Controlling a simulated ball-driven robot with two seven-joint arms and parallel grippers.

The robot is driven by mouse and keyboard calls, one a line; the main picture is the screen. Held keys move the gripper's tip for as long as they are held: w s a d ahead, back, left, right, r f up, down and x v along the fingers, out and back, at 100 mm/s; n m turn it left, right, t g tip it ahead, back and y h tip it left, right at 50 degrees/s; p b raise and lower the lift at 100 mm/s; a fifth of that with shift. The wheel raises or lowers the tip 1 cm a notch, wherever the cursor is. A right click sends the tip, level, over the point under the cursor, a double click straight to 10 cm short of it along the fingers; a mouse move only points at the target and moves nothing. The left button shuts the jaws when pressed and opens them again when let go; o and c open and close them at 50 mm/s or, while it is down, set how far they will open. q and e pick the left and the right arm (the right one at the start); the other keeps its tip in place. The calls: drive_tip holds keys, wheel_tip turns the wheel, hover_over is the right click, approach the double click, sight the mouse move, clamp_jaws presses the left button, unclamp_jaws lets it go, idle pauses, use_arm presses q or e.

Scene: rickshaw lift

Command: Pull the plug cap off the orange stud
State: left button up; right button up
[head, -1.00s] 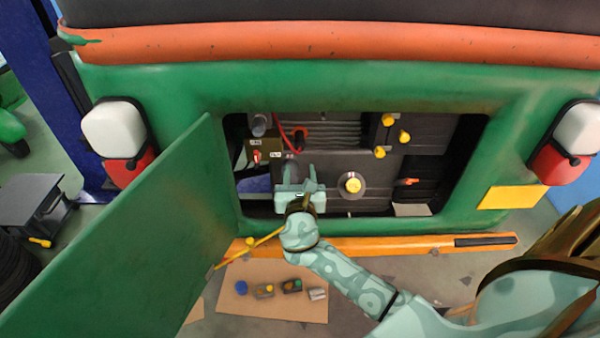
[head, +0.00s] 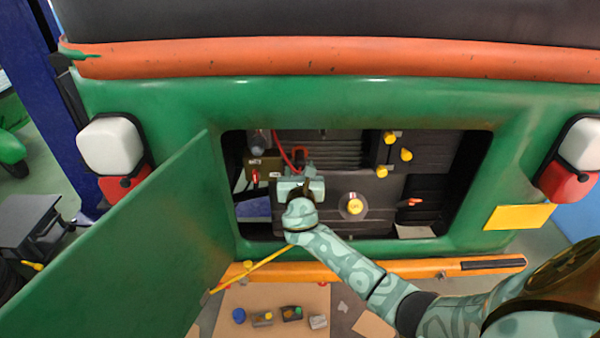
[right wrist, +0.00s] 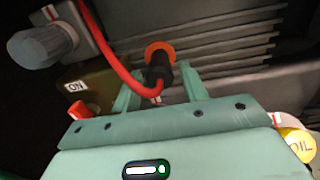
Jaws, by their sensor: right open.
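The plug cap (right wrist: 158,72) is a black boot on the end of a red cable. In the right wrist view it sits against the orange stud (right wrist: 160,50), of which an orange ring shows. In the head view the orange stud (head: 303,150) is small, just above my gripper, and the cap is hard to make out there. My right gripper (right wrist: 158,88) is open, its two teal fingers on either side of the cap, with a gap visible at each side. It also shows in the head view (head: 298,171) inside the engine bay. My left gripper is not in view.
The open green door (head: 175,235) stands left of the bay. A yellow OIL cap (head: 354,206) is right of my gripper. The red cable (right wrist: 105,50) curves past the left finger, near an ON switch panel (right wrist: 78,88) and a grey knob (right wrist: 42,46).

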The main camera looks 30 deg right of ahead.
sight(300, 167)
drive_tip(key=c, duration=0.8)
drive_tip(key=shift+p+v, duration=0.6)
drive_tip(key=shift+v, duration=0.45)
drive_tip(key=shift+p+v, duration=0.5)
drive_tip(key=shift+v, duration=0.55)
